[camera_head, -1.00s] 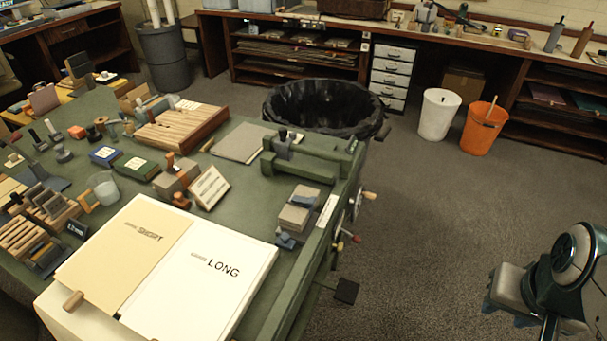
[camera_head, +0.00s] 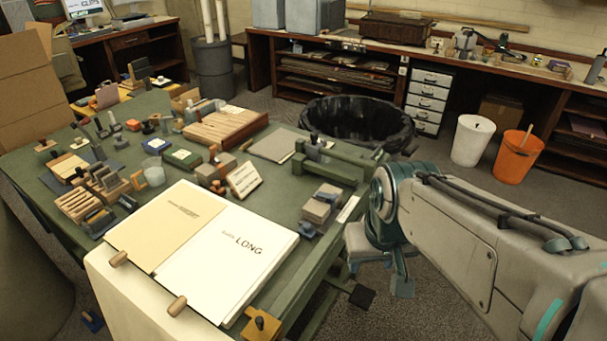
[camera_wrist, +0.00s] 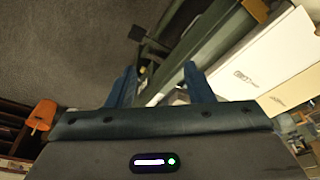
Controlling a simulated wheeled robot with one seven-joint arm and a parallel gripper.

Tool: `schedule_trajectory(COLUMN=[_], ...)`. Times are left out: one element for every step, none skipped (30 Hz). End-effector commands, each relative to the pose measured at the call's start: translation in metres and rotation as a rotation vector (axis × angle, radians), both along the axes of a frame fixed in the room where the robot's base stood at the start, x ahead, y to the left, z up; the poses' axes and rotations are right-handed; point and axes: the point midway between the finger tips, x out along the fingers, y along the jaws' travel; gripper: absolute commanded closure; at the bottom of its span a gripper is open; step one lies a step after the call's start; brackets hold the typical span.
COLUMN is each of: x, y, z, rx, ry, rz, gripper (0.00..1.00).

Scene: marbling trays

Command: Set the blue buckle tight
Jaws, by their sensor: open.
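I cannot pick out the blue buckle for certain. A small blue piece (camera_head: 307,230) sits at the near end of the grey blocks by the right edge of the green table (camera_head: 285,205). Another small blue piece (camera_head: 91,321) shows low at the lower left, beside the white stand. My gripper (camera_head: 379,278) points down just off the table's right side, apart from both pieces. In the wrist view my two blue fingers (camera_wrist: 160,86) stand apart with nothing between them.
A white sheet marked LONG (camera_head: 225,255) and a cream sheet (camera_head: 165,230) cover the near table. A black-lined bin (camera_head: 358,122), a white bin (camera_head: 472,140) and an orange bin (camera_head: 520,157) stand beyond.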

Motion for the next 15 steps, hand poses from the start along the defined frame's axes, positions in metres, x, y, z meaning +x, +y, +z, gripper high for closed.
schedule_trajectory(x=[0.013, 0.021, 0.034, 0.045, 0.056, 0.072, 0.084, 0.096, 0.112, 0.124, 0.136, 0.151, 0.163, 0.175, 0.190], y=[-0.002, -0.002, -0.002, -0.002, -0.002, -0.001, -0.001, 0.000, 0.001, 0.001, 0.002, 0.002, 0.002, 0.003, 0.003], z=[0.005, 0.009, 0.014, 0.018, 0.022, 0.027, 0.031, 0.034, 0.037, 0.039, 0.041, 0.042, 0.043, 0.043, 0.043], rx=[-0.008, -0.015, -0.024, -0.031, -0.039, -0.049, -0.057, -0.063, -0.072, -0.077, -0.083, -0.089, -0.094, -0.098, -0.102], ry=[0.009, 0.015, 0.023, 0.030, 0.039, 0.050, 0.058, 0.067, 0.078, 0.086, 0.094, 0.104, 0.112, 0.120, 0.130], rz=[0.020, 0.039, 0.069, 0.094, 0.122, 0.162, 0.193, 0.223, 0.264, 0.294, 0.324, 0.364, 0.392, 0.422, 0.461], gripper=[0.53, 0.53, 0.53, 0.53, 0.53, 0.53, 0.53, 0.53, 0.53, 0.53, 0.53, 0.53, 0.53, 0.53, 0.53])
